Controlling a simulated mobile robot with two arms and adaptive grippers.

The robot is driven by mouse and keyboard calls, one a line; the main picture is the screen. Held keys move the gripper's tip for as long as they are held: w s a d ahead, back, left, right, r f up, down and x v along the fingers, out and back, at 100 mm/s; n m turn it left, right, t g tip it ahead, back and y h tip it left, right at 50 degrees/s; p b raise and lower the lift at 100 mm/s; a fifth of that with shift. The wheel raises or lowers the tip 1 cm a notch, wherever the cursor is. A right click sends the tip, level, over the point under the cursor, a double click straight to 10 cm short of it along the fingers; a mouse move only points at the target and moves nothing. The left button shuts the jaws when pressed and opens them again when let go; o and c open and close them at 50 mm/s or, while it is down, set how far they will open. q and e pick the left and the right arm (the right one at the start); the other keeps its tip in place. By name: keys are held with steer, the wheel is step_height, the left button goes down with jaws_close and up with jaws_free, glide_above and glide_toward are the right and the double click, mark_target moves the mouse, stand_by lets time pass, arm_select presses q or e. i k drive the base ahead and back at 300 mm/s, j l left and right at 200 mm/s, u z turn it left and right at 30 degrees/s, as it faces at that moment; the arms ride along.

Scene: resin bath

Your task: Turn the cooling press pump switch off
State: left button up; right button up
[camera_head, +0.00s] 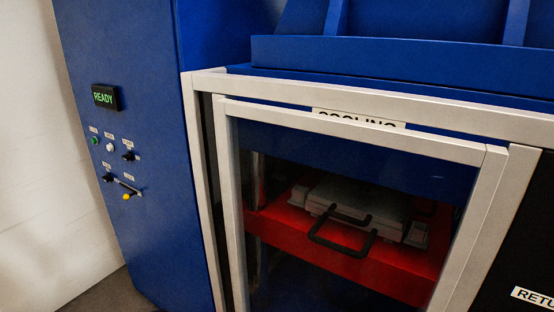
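The cooling press is a blue machine with a glazed, white-framed door (230,190) and a partly cut-off "COOLING" label (357,120). Its control panel (75,60) is the blue column at the left. The panel carries a black display (105,97) reading "READY" in green. Below it are a green button (95,140), a white button (110,147), black switches at the right (128,156) and lower left (108,178), and a yellow-tipped lever (127,196). The small labels are too blurred to tell which one is the pump switch. Neither gripper is in view.
Behind the door, a grey mould with black handles (345,235) sits on a red platen (300,245). The door looks shut. A pale wall (50,160) stands left of the panel. A dark panel with a partly cut-off label (533,297) is at the lower right.

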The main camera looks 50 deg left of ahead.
mark_target(129, 156)
steer(key=u, duration=2.35)
